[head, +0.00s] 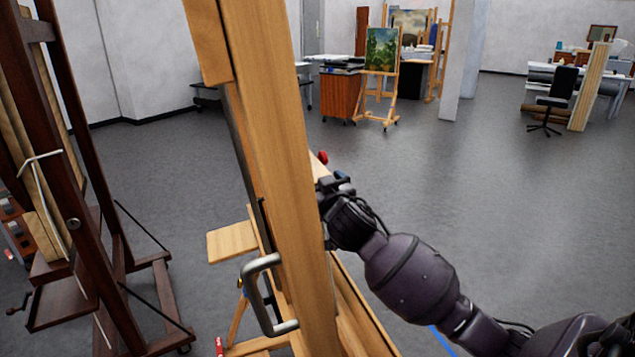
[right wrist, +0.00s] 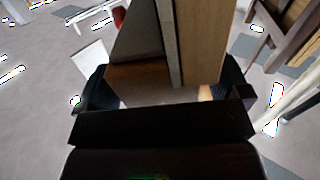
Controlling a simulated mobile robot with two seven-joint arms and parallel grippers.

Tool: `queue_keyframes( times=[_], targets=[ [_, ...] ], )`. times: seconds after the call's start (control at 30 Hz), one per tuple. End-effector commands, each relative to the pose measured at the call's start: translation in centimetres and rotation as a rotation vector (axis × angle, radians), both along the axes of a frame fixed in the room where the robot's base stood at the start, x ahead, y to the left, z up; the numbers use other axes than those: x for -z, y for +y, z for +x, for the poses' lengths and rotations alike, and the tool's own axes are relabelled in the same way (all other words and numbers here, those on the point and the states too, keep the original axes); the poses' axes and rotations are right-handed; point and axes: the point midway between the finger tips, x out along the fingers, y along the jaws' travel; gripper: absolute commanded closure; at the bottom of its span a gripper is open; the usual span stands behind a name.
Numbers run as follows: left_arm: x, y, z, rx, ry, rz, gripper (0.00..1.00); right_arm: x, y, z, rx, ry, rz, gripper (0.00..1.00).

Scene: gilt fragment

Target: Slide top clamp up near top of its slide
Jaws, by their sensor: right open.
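A light wooden easel (head: 285,170) stands very close, its tall post crossing the head view from top to bottom. A wooden block (head: 207,40) sits against the post's upper left; I cannot tell whether it is the top clamp. My right gripper (head: 327,190) is beside the post's right edge, its fingertips partly hidden behind the wood. In the right wrist view, the open fingers (right wrist: 165,90) stand on either side of a wooden piece (right wrist: 203,45) with a grey strip along it. I cannot tell whether they touch it. My left gripper is not in view.
A red knob (head: 322,157) shows just above my right gripper. A metal handle (head: 262,295) sticks out from the easel's lower left. A dark wooden easel (head: 85,190) stands at the left. Open grey floor (head: 500,210) lies to the right, with desks and a painting (head: 382,50) behind.

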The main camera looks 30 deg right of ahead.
Motion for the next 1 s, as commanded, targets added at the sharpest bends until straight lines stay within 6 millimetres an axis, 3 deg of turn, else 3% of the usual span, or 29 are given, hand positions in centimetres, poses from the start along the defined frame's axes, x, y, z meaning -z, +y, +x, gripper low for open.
queue_keyframes(
  times=[0.47,0.9,1.0],
  targets=[
    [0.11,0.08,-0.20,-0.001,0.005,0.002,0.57,0.00,-0.25,0.99,0.000,0.000,0.000,0.07],
    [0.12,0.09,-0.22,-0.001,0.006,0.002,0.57,0.00,-0.24,0.97,0.000,0.000,0.000,0.74],
    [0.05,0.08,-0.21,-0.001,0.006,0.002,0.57,-0.13,-0.24,0.97,0.000,0.000,0.000,0.74]
  ],
)
